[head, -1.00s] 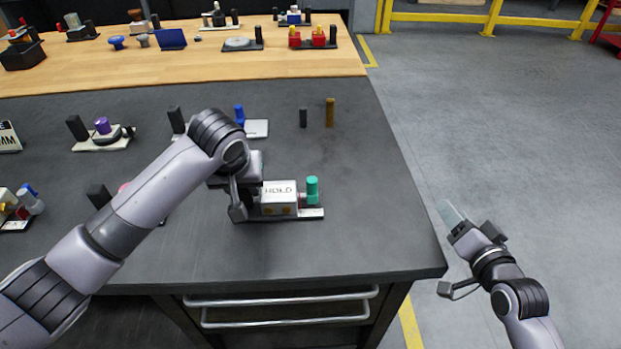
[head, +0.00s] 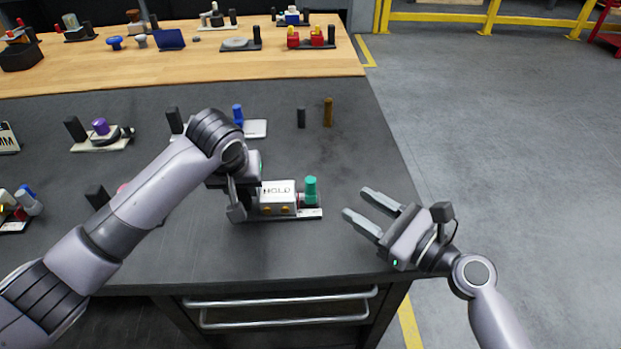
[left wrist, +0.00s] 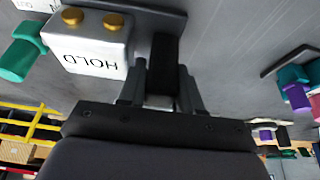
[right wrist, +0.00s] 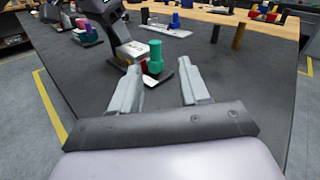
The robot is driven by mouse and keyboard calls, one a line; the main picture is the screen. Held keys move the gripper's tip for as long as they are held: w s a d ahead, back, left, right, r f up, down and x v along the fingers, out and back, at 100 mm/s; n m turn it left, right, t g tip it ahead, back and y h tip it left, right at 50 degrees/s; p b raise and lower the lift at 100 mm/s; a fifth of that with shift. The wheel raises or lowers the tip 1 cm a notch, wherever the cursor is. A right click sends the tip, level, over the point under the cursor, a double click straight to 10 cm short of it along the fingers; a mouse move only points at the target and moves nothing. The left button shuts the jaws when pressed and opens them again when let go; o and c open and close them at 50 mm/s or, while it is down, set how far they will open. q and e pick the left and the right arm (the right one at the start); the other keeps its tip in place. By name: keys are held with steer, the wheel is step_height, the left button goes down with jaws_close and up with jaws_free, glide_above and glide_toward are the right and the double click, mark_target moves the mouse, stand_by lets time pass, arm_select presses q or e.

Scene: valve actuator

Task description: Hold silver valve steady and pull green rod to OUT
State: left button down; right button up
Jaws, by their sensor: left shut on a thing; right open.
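The silver valve (head: 277,200) is a box marked HOLD on a flat base on the dark bench. The green rod (head: 311,189) stands upright at its right end. Both show in the left wrist view, the valve (left wrist: 88,45) upside down and the rod (left wrist: 20,55) at left. My left gripper (head: 240,195) is at the valve's left end, shut on a black post (left wrist: 164,75) beside the box. My right gripper (head: 356,202) is open and empty, right of the rod and apart from it. In the right wrist view the rod (right wrist: 155,58) shows beyond and between the open fingers.
A black peg (head: 301,117) and a brown peg (head: 328,112) stand behind the valve. A blue-topped device (head: 256,128) is behind it to the left. The bench surface (head: 350,255) in front is clear; its right edge lies below my right arm.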

mark_target(315, 183)
steer(key=shift+s+a+f+m+y, duration=0.2)
steer(key=shift+a+m+y, duration=0.1)
steer(key=shift+m, duration=0.4)
steer(key=shift+w+a, duration=0.1)
steer(key=x, duration=1.1)
steer(key=shift+w+a+f, duration=0.1)
steer(key=shift+w+a, duration=0.1)
steer(key=shift+w, duration=0.05)
steer(key=shift+c, duration=0.3)
